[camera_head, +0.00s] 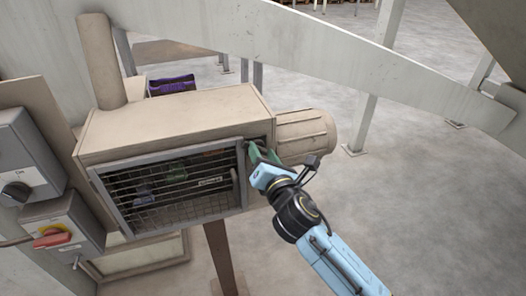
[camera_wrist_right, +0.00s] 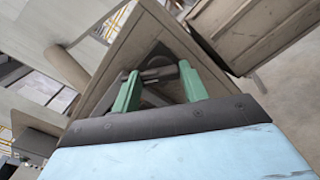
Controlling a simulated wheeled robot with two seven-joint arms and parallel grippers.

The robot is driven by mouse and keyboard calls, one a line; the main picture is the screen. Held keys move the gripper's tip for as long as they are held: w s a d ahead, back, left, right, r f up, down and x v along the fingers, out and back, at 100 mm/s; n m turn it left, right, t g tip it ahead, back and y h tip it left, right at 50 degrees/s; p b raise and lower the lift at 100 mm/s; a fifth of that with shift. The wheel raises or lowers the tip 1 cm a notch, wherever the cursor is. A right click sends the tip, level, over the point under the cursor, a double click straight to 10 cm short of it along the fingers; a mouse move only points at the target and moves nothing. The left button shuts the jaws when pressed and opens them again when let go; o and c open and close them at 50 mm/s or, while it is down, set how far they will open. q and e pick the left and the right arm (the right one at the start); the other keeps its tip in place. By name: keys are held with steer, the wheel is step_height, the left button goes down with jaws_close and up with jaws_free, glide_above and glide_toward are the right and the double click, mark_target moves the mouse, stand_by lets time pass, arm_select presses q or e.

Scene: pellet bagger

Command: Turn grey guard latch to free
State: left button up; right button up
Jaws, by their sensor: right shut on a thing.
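The guard is a grey-framed wire mesh door (camera_head: 170,187) on the front of a beige machine housing (camera_head: 170,122). My right gripper (camera_head: 256,152) is at the upper right corner of the guard. In the right wrist view its two green fingers (camera_wrist_right: 158,90) are shut on a small grey piece (camera_wrist_right: 158,73), which looks like the guard latch. The fingers hide part of it, and I cannot tell its exact turn. In the head view the latch is hidden behind the gripper. My left gripper is not in view.
A beige motor cylinder (camera_head: 305,136) sticks out right of the housing, close to my right gripper. Grey boxes with a black knob (camera_head: 16,191) and a red switch (camera_head: 52,239) stand at left. A purple crate (camera_head: 172,85) is behind. The floor at right is clear.

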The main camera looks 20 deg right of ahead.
steer(key=m, duration=0.5)
steer(key=shift+f+m+p, duration=0.1)
steer(key=shift+m+p, duration=0.25)
steer(key=shift+m, duration=0.05)
steer(key=m, duration=0.4)
steer(key=shift+d+f+m, duration=0.1)
steer(key=shift+m, duration=0.3)
steer(key=o, duration=1)
steer(key=s, duration=0.4)
steer(key=s+b, duration=0.1)
steer(key=s, duration=0.8)
steer(key=shift+s+d+b, duration=0.2)
steer(key=shift+d+b, duration=0.05)
steer(key=shift+b, duration=0.1)
